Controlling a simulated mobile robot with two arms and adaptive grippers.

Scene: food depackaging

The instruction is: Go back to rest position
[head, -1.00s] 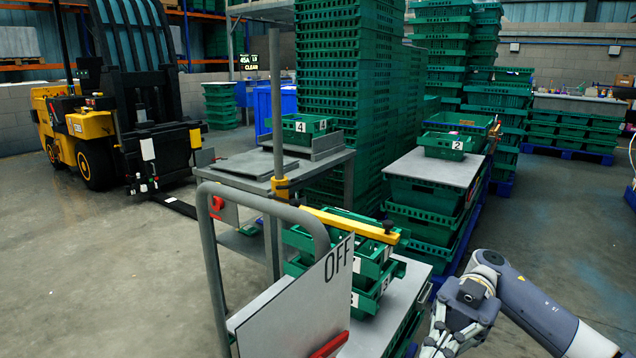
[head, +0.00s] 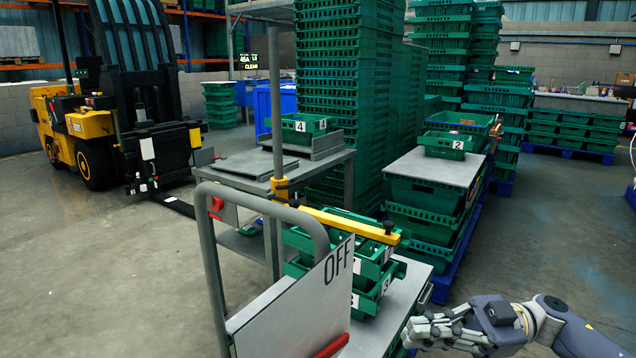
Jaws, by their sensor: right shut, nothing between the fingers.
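My right gripper (head: 418,334) shows at the bottom right of the head view, with its arm coming in from the right edge. It is shut and empty. Its fingers point left, toward the right side of the grey bench top that carries the stacked green crates; I cannot tell whether it touches anything. My left gripper is not in view.
A cart with a grey OFF panel (head: 300,300) and a yellow bar (head: 345,222) stands in front. Green crates (head: 365,262) are stacked behind it. Crate 4 (head: 297,130) and crate 2 (head: 447,146) stand farther back. A yellow forklift (head: 90,125) is at left. Floor at right is open.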

